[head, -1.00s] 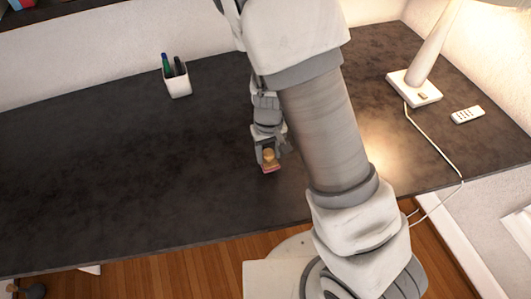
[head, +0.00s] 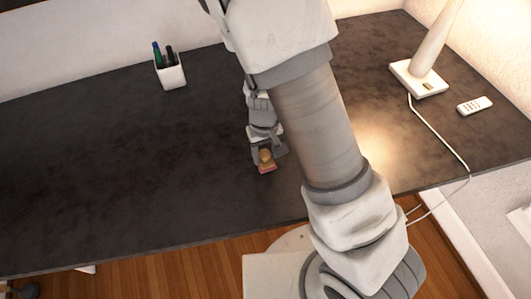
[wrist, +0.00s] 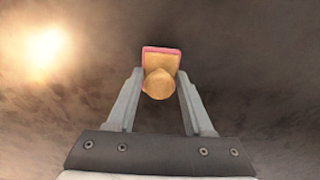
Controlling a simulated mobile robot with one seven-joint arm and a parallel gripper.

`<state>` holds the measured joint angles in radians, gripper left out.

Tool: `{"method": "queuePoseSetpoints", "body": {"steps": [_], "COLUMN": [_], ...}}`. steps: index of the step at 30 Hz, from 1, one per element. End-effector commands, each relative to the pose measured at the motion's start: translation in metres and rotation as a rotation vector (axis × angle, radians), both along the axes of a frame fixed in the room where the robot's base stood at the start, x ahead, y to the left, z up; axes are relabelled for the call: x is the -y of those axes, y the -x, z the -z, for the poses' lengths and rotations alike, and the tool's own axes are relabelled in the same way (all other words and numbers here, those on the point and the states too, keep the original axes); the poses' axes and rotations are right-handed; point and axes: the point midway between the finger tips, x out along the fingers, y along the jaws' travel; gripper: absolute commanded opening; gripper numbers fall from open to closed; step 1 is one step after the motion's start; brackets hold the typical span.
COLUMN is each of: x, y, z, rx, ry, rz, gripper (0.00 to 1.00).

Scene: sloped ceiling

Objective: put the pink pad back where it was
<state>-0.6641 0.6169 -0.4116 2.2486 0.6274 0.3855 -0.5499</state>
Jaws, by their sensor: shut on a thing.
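The pink pad (head: 266,169) shows as a small block with a pink edge and a tan, wooden-looking top with a round knob. In the wrist view the pad (wrist: 162,54) sits between the two fingers, its pink rim around the far end of the tan part. My gripper (head: 263,156) is shut on it by the knob, over the dark desk towards its front edge. In the wrist view my gripper (wrist: 159,86) has one finger on each side of the knob. I cannot tell whether the pad touches the desk. The pad's underside is hidden.
The dark desk (head: 120,160) is mostly bare to the left of my gripper. A white pen cup (head: 171,72) with pens stands at the back. A lamp (head: 420,78), its cable and a white remote (head: 475,105) are at the right. My arm covers the desk's middle.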

Motion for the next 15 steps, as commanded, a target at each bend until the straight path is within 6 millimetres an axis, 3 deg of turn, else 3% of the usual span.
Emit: {"method": "queuePoseSetpoints", "body": {"steps": [1, 2, 6, 15], "x": [0.0002, 0.0002, 0.0001, 0.0], "y": [-0.0003, -0.0003, -0.0003, -0.0003], "z": [0.0029, 0.0014, 0.0011, 0.0], "rx": [0.0, 0.0, 0.0, 0.001], "ry": [0.0, 0.0, 0.0, 0.0], "rz": [0.0, 0.0, 0.0, 0.0], "gripper": [0.0, 0.57, 0.82, 0.82]}}
